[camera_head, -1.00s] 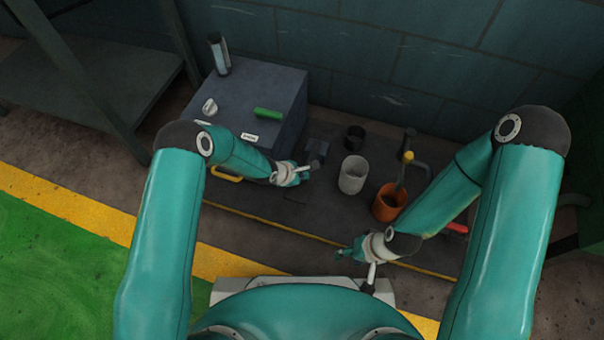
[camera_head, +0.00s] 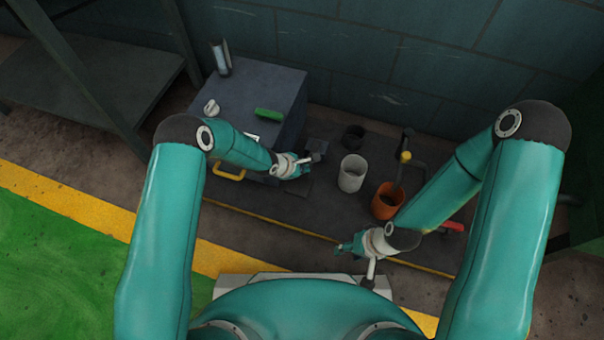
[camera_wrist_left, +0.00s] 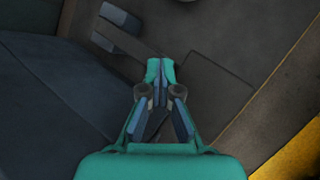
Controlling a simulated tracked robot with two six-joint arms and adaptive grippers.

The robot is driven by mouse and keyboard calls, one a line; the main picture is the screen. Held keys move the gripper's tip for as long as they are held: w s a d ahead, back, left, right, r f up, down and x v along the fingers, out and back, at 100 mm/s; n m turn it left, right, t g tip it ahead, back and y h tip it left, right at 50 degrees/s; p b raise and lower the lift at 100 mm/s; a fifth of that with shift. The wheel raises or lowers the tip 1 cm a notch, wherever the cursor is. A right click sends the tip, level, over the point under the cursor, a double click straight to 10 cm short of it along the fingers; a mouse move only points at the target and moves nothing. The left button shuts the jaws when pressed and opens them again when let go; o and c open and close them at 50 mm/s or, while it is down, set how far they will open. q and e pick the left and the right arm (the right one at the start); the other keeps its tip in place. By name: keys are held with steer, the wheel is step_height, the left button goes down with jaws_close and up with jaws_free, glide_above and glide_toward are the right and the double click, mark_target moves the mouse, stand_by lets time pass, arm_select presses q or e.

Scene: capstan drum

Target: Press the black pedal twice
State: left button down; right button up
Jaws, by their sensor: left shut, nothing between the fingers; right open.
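The black pedal (camera_head: 317,146) is a dark lever on a dark base plate, just right of the grey-blue box in the head view. In the left wrist view the pedal's dark arm (camera_wrist_left: 133,43) runs from a bluish block toward my fingertips. My left gripper (camera_head: 304,162) is shut and empty, over the pedal's near end; it also shows in the left wrist view (camera_wrist_left: 160,70). The fingers hide part of the pedal, and I cannot tell whether they touch it. My right gripper (camera_head: 345,247) is open and empty, low near my body.
A black cup (camera_head: 354,137), a white cup (camera_head: 352,174) and an orange cup (camera_head: 387,201) stand to the right. A yellow-knobbed lever (camera_head: 404,157) is behind the orange cup.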

arm_select(q)
steer(key=shift+f, duration=0.15)
steer(key=shift+s+f, duration=0.1)
steer(key=shift+f, duration=0.2)
steer(key=shift+s+a+f+b, duration=0.1)
steer(key=shift+s+f+b, duration=0.15)
steer(key=shift+f+b, duration=0.6)
steer(key=shift+s+a+f+b, duration=0.1)
steer(key=shift+s+f+b, duration=0.1)
steer(key=shift+f+b, duration=0.65)
steer(key=shift+s+f+b, duration=0.25)
steer(key=shift+f+b, duration=0.3)
steer(key=shift+f, duration=0.55)
stand_by(2.2)
steer(key=shift+r, duration=0.1)
steer(key=shift+w+d+r+p, duration=0.1)
steer(key=shift+w+r+p, duration=0.15)
steer(key=shift+r+p, duration=0.5)
steer(key=shift+w+d+r+p, duration=0.1)
steer(key=shift+w+r+p, duration=0.2)
steer(key=shift+r, duration=0.75)
steer(key=shift+w+r+p, duration=0.15)
steer(key=shift+r+p, duration=0.4)
steer(key=shift+r, duration=0.15)
steer(key=shift+w+r+p, duration=0.1)
steer(key=shift+r+p, duration=0.4)
steer(key=shift+r, duration=0.15)
